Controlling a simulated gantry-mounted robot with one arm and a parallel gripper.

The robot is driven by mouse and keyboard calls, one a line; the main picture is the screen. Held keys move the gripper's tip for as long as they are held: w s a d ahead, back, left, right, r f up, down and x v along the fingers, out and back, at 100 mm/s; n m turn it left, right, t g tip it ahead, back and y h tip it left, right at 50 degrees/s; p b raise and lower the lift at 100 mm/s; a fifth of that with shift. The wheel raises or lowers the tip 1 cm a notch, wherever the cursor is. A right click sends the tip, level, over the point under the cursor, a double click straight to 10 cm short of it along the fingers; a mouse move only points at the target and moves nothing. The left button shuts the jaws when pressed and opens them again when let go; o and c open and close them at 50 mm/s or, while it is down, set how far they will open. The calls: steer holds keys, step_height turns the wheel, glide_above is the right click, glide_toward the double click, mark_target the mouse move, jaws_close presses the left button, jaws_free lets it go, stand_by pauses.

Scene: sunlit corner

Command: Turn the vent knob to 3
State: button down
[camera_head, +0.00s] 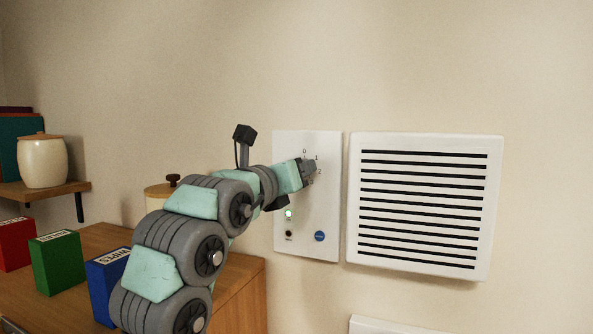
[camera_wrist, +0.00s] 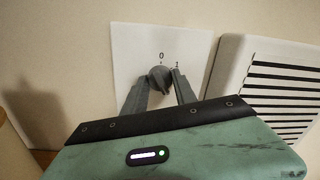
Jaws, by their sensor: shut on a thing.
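The vent knob (camera_wrist: 159,77) is a grey round knob on a white wall panel (camera_head: 290,150). In the wrist view a 0 mark sits just above it and another mark to its upper right. In the head view the marks 0, 1 and 2 run around the knob's upper right, and my gripper hides most of the knob. I cannot make out a 3 or read the knob's setting. My gripper (camera_head: 310,168) is at the panel, with its two fingers (camera_wrist: 159,83) on either side of the knob, shut on it.
A white slatted vent (camera_head: 425,205) stands right of the panel. A wooden cabinet (camera_head: 240,290) with red, green and blue boxes is at lower left.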

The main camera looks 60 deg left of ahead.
steer(key=shift+f, duration=0.1)
steer(key=c, duration=1)
jaws_free()
steer(key=b+v, duration=0.7)
steer(key=v, duration=0.3)
steer(key=shift+s+d, duration=0.25)
steer(key=shift+s, duration=0.05)
steer(key=shift+s, duration=0.1)
